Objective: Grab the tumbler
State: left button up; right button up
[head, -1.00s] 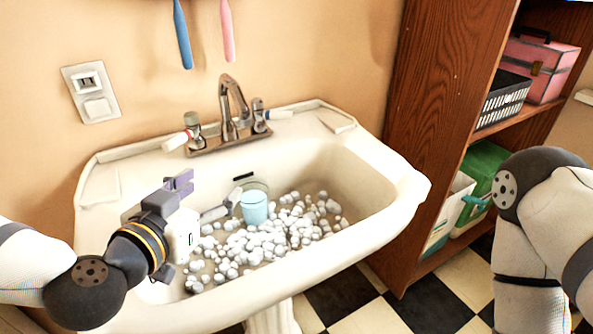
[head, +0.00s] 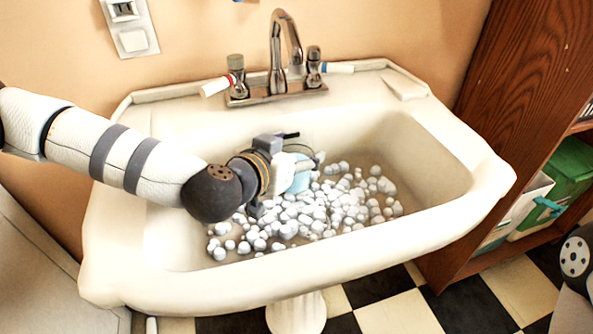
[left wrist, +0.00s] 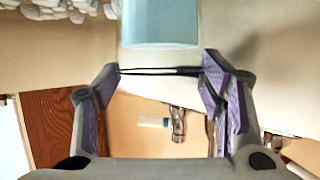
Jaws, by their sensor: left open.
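The tumbler is a clear cup with a light blue lower part (head: 301,182), standing among white balls in the basin. My left gripper (head: 292,163) is beside it and partly covers it in the head view. In the left wrist view, the tumbler's blue part (left wrist: 160,25) is at the top centre, just beyond the fingertips and roughly in line with the gap between them. My left gripper (left wrist: 161,68) is open with nothing held between its fingers. Whether a finger touches the tumbler is unclear. My right gripper is out of view.
The white basin (head: 440,130) holds many small white balls (head: 325,210). A chrome faucet (head: 277,60) stands at the back, with a red-banded white tube (head: 217,86) by its left handle. A wooden shelf (head: 530,90) stands to the right.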

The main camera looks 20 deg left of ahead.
pick_arm(q)
jog(key=shift+r, duration=0.1)
jog(key=c, duration=1)
